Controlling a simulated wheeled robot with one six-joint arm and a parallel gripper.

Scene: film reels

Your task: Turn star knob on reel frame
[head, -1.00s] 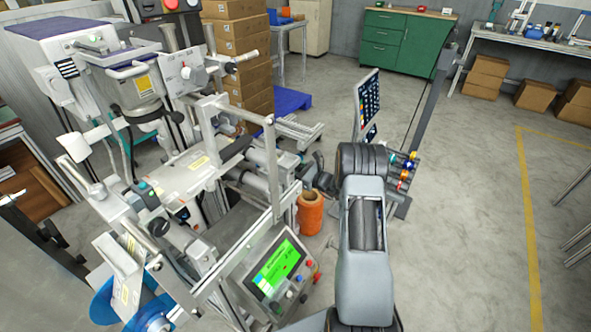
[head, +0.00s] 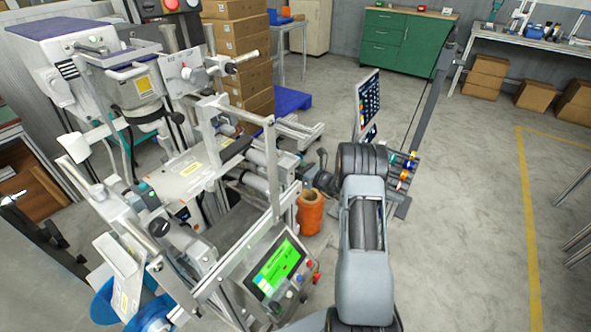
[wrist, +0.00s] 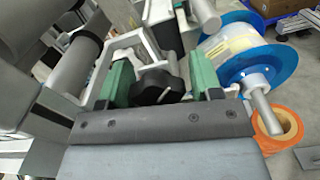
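A black star knob (wrist: 157,91) shows in the wrist view, in front of a light metal frame (wrist: 143,50). My gripper (wrist: 161,72) has its two green fingers spread wide, one on each side of the knob in the picture. The fingers look open; whether either touches the knob cannot be told. The lower part of the knob is hidden behind the gripper's dark body. In the head view my arm hides the fingertips, and I cannot make out this knob there.
A blue-flanged reel (wrist: 245,55) with a metal shaft is right of my gripper, above an orange roll (wrist: 283,127). Grey rollers (wrist: 76,65) are at left. In the head view the machine's screen (head: 274,268) stands left of my arm; open floor lies right.

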